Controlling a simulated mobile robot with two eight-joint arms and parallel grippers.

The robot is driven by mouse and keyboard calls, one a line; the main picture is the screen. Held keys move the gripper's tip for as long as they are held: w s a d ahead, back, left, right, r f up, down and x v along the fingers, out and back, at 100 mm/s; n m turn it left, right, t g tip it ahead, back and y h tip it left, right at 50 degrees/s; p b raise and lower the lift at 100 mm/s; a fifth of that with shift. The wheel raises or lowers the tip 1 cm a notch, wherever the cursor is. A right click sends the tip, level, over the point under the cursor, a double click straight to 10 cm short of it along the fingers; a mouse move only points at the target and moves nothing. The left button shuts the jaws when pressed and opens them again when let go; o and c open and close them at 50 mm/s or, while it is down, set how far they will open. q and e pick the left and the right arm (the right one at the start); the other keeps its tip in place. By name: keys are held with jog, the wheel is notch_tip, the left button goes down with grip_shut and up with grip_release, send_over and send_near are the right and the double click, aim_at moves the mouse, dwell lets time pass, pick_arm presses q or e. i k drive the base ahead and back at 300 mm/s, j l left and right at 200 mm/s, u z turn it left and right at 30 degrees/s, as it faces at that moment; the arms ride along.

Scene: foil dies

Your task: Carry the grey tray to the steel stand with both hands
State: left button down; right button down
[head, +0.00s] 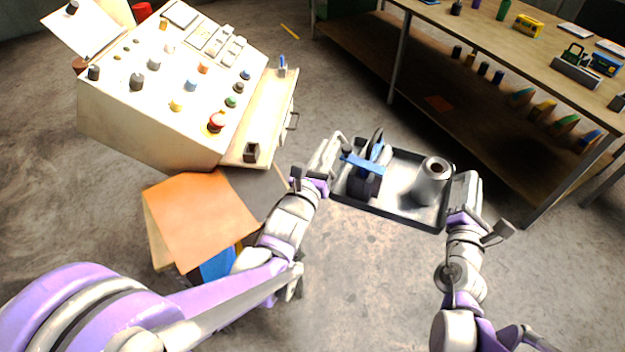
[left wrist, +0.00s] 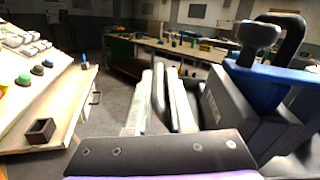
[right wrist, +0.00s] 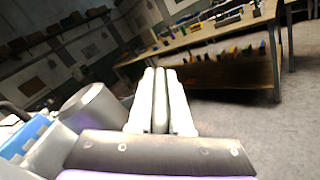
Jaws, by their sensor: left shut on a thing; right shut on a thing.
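The grey tray (head: 392,208) is held between my two grippers, above the concrete floor. A black and blue device (head: 366,168) and a grey metal cylinder (head: 432,182) stand on it. My left gripper (head: 333,150) is shut on the tray's left side; its fingers (left wrist: 161,100) also show in the left wrist view, beside the device. My right gripper (head: 470,188) is shut on the tray's right side; its fingers (right wrist: 160,100) close around a rim bar in the right wrist view, with the cylinder (right wrist: 95,112) to their left. I cannot make out the steel stand for certain.
A cream control console (head: 170,90) with coloured buttons stands at the left. An orange-topped box (head: 198,215) is below it, near my left arm. A long wooden workbench (head: 490,50) with a lower shelf runs along the right. Open floor lies between.

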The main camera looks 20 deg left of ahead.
aim_at(214, 208)
jog(key=k+j, duration=0.15)
jog(key=j, duration=0.2)
jog(key=k+j, duration=0.15)
jog(key=j, duration=0.2)
jog(key=k+j+u, duration=0.1)
jog(key=j, duration=0.25)
jog(key=k+j, duration=0.2)
jog(key=j, duration=0.2)
jog(key=k+j, duration=0.1)
jog(key=j, duration=0.25)
jog(key=k+j+u, duration=0.1)
jog(key=j, duration=0.25)
jog(key=k, duration=0.05)
